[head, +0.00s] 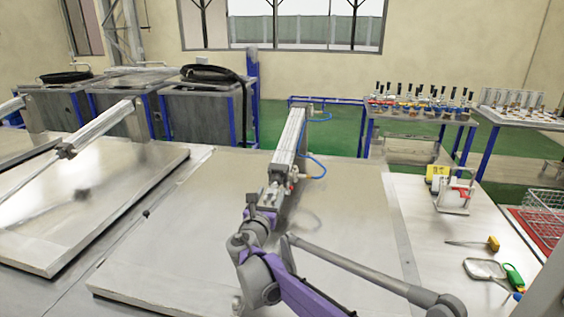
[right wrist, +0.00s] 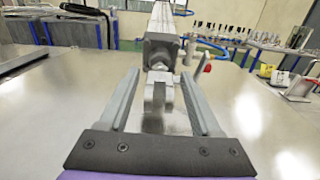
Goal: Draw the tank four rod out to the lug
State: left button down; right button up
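The tank four cylinder (head: 291,138) is a long grey pneumatic body lying over the large flat lid (head: 345,205). Its near end shows in the right wrist view (right wrist: 160,52), with a short grey rod fork (right wrist: 159,92) sticking out towards me. My right gripper (head: 268,208) is at this near end. In the right wrist view its two fingers (right wrist: 162,85) stand apart, one on each side of the fork, with gaps visible. A small grey piece (head: 238,303) sits low on the lid beside my arm; I cannot tell whether it is the lug. My left gripper is out of view.
A neighbouring lid (head: 110,205) with its cylinder (head: 105,125) and extended rod lies left. Right are a yellow block (head: 436,172), a small stand (head: 455,196), hand tools (head: 487,268) and a wire basket (head: 545,203). A blue hose (head: 316,168) loops beside the cylinder.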

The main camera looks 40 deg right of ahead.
grip_shut()
